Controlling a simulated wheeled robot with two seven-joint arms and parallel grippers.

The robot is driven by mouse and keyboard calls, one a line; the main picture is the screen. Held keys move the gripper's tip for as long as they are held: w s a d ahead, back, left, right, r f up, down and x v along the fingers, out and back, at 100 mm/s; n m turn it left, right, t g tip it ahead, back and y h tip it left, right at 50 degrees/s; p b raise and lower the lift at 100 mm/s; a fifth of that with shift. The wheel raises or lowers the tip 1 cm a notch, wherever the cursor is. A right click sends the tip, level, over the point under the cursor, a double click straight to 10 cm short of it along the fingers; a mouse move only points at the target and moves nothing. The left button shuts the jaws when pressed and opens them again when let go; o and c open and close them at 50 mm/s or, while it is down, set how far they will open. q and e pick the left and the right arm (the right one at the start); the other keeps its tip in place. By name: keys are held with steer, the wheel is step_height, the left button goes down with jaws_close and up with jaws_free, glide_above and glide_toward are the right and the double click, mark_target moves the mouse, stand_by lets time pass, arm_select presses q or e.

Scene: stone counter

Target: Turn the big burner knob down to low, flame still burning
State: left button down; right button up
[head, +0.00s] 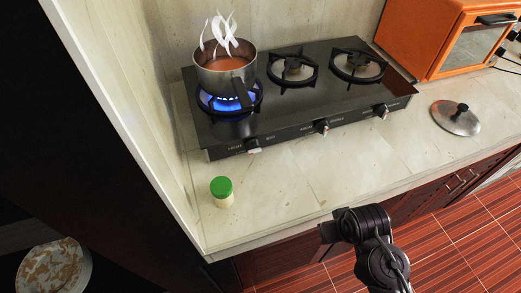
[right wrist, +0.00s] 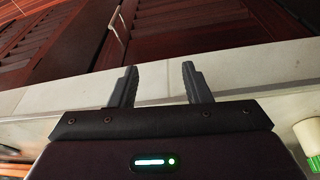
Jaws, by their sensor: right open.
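A black gas stove (head: 290,116) with several knobs on its front stands on the stone counter. The left knob (head: 254,146), below the left burner, is the one in front of the lit flame. A tall blue flame (head: 222,103) burns under a steaming metal pot (head: 224,72) of reddish-brown liquid. My right gripper (head: 328,231) is at the counter's front edge, apart from the stove. In the right wrist view its two fingers (right wrist: 160,86) are spread with nothing between them. My left gripper is in neither view.
A green-capped jar (head: 222,191) stands at the counter's front left; part of it shows in the right wrist view (right wrist: 310,137). A pot lid (head: 455,118) and an orange oven (head: 440,40) are at the right. The counter before the stove (head: 300,175) is mostly clear.

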mark_target(258, 150)
step_height(258, 150, up, 5)
steer(key=t, duration=0.1)
steer(key=w+a+m+t+y, duration=0.1)
steer(key=w+a+t, duration=0.1)
steer(key=w, duration=0.2)
steer(key=w+a+m+t+y, duration=0.1)
steer(key=w+a, duration=0.1)
steer(key=w, duration=0.2)
steer(key=w+a+t+y, duration=0.2)
steer(key=w, duration=0.2)
steer(key=shift+w+a+r+m+t, duration=0.1)
steer(key=shift+w+a+m+t, duration=0.1)
steer(key=shift+a+m+t, duration=0.15)
steer(key=w+a+y, duration=0.1)
steer(key=a+y, duration=0.1)
steer(key=w+a+r+m+t+y, duration=0.1)
steer(key=a, duration=0.1)
steer(key=w+a+m+y, duration=0.1)
steer(key=a+y, duration=0.1)
steer(key=shift+r+t+y, duration=0.25)
steer(key=shift+r+y, duration=0.05)
steer(key=shift+r, duration=0.1)
steer(key=shift+a+r+y, duration=0.15)
steer(key=shift+a+y, duration=0.05)
steer(key=shift+y, duration=0.2)
steer(key=shift+w+a, duration=0.2)
steer(key=shift+a, duration=0.05)
steer(key=p+x, duration=0.1)
steer(key=x, duration=0.6)
